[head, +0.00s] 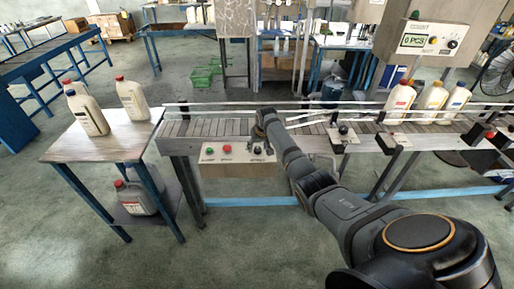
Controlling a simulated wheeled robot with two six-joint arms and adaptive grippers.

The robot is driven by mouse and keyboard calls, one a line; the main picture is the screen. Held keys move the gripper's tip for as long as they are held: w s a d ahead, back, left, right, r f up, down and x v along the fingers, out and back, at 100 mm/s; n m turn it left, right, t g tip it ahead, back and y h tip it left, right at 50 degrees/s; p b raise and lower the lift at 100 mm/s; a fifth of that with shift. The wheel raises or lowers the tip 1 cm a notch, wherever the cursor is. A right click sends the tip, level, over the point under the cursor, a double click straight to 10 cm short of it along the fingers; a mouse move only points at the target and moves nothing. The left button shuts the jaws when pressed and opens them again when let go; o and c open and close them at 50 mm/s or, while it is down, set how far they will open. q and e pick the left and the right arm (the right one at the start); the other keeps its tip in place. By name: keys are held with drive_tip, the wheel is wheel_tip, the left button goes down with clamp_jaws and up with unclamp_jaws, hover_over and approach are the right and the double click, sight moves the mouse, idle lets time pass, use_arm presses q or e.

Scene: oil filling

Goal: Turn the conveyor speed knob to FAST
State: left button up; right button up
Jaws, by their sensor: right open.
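The control panel (228,169) is a grey box on the front of the conveyor (215,127). It carries a green button (210,151), a red button (227,149) and dark knob shapes at its right end. Its labels are too small to read. My right arm reaches in from the lower right, and its wrist bends down over the panel's right end. My right gripper (262,146) is open there, close to the knobs. The speed knob is partly hidden by it; I cannot tell its setting or whether the fingers touch it. My left gripper is not in view.
A small table (95,146) with white bottles (132,99) stands at the left, with a grey jug (136,197) on its lower shelf. More bottles (400,100) stand on the conveyor at right, under a counter box (428,40) reading 0 PCS. Floor in front is clear.

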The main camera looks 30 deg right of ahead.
drive_tip(key=shift+x, duration=0.9)
drive_tip(key=shift+c, duration=0.3)
drive_tip(key=shift+d, duration=0.1)
drive_tip(key=c, duration=1.1)
